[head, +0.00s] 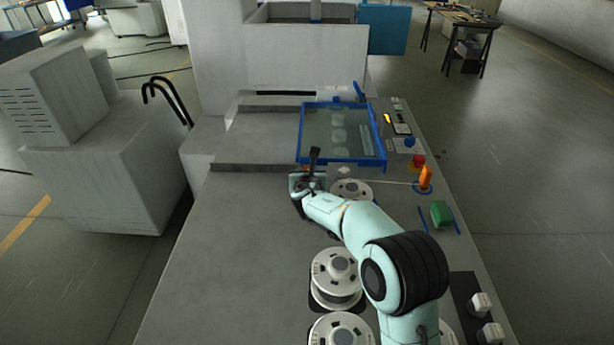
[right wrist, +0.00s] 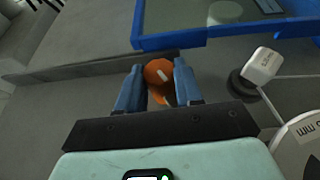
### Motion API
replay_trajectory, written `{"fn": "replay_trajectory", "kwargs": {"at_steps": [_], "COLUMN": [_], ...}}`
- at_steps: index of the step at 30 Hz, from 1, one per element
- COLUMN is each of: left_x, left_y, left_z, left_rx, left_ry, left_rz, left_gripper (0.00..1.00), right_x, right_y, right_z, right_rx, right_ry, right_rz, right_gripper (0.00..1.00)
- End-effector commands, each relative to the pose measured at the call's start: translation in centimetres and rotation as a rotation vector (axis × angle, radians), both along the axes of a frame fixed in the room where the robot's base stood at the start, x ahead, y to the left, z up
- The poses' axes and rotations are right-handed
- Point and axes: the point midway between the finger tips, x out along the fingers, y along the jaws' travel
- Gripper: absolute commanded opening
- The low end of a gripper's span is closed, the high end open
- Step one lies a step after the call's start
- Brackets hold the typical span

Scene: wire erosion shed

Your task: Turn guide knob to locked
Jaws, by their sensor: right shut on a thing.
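The guide knob (right wrist: 158,72) is a round orange knob with a white mark on its top, set slantwise in the right wrist view. My right gripper (right wrist: 160,82) is shut on it, with one blue finger on each side. In the head view my right gripper (head: 307,176) is at the front left corner of the blue-framed window, and it hides most of the knob. Any lock label by the knob cannot be seen. My left gripper is not in view.
A blue-framed clear window (head: 322,163) lies just behind the gripper. A small white block (right wrist: 264,64) and a spool (head: 351,189) are close on the right. An orange lever (head: 426,177) and a green button (head: 441,213) are further right. The grey bench at left is clear.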

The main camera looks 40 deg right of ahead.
Motion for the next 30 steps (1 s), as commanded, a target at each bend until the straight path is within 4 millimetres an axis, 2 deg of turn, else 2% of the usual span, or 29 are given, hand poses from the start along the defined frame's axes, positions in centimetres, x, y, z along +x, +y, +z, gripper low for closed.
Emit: {"fn": "replay_trajectory", "kwargs": {"at_steps": [8, 9, 10, 11, 23, 30], "left_x": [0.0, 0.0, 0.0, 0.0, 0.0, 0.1], "left_y": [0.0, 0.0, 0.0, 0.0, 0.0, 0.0], "left_z": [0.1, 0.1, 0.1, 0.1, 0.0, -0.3], "left_rx": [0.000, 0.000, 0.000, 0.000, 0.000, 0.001], "left_ry": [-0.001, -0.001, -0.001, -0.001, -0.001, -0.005], "left_rz": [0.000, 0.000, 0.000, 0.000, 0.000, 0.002], "left_gripper": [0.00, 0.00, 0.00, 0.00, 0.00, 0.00], "right_x": [0.0, 0.0, 0.0, 0.0, -0.6, -4.1], "right_y": [-0.1, -0.1, -0.1, -0.1, 0.5, 3.1], "right_z": [0.3, 0.3, 0.3, 0.3, 0.5, 2.3], "right_rx": [-0.004, -0.004, -0.004, -0.004, 0.001, 0.004], "right_ry": [-0.003, -0.003, -0.003, -0.003, -0.002, -0.005], "right_rz": [-0.001, -0.001, -0.001, -0.001, 0.000, 0.002], "right_gripper": [0.00, 0.48, 0.58, 0.61, 0.61, 0.61]}}
